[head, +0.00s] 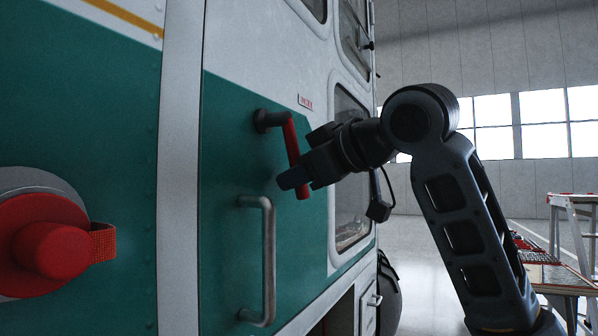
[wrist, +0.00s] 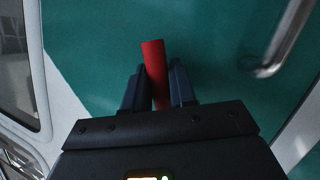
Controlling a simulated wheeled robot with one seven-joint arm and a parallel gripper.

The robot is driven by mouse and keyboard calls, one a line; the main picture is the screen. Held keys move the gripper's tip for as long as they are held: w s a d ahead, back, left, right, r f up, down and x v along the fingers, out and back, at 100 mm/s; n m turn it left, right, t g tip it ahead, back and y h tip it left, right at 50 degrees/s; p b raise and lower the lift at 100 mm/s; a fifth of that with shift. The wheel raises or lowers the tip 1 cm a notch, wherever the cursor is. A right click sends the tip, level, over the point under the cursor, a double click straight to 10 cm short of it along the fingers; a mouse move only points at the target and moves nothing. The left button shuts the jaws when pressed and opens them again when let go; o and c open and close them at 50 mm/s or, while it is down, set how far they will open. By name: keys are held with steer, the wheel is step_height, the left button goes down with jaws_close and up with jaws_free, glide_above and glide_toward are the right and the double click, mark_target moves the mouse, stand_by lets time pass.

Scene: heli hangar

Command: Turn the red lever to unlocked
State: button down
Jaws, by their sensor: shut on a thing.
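The red lever (head: 291,143) is mounted on the green side of the helicopter by a dark pivot (head: 268,120). It hangs down from the pivot, tilted slightly to the right at its lower end. My gripper (head: 296,183) is shut on the lever's lower part, and the lever's tip shows just below the fingers. In the wrist view the red lever (wrist: 154,68) stands between the two dark fingers of my gripper (wrist: 159,88). The pivot is out of sight in the wrist view. A small red-lettered label (head: 305,102) sits above and right of the lever; its text is too small to read.
A grey grab handle (head: 269,262) is fixed below the lever, close to my gripper; it also shows in the wrist view (wrist: 284,40). A red round cover (head: 45,245) with a strap juts out at left. A window (head: 350,170) is behind my wrist. A work table (head: 555,278) stands at right.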

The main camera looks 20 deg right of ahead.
steer(key=shift+a+f, duration=0.1)
steer(key=c, duration=1)
jaws_free()
steer(key=shift+s, duration=0.1)
steer(key=b+v, duration=0.1)
steer(key=v, duration=0.6)
steer(key=shift+s+b, duration=0.3)
